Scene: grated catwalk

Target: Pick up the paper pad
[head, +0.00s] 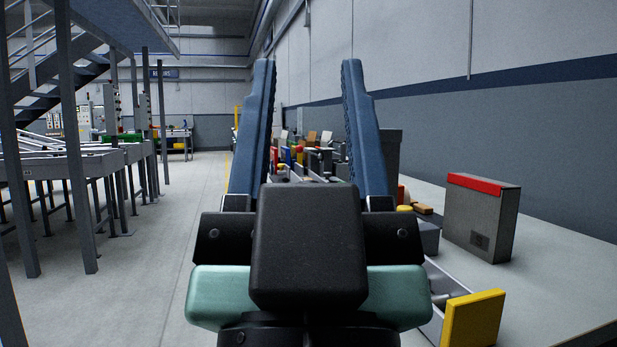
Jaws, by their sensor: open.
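My gripper (306,66) fills the middle of the head view, its two blue fingers pointing up and spread wide apart. It is open, and nothing shows held between the fingers. I cannot pick out the paper pad for certain. A flat yellow square piece (474,318) stands at the lower right, to the right of my gripper, but I cannot tell if it is a pad. Small items (305,158) in several colours crowd the bench farther off and show between the fingers. My gripper hides part of the bench.
A grey box with a red top edge (482,218) stands on the bench (560,270) at the right, along the wall. Metal frames (70,160) and stairs stand at the left. The floor aisle (190,210) between them is clear.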

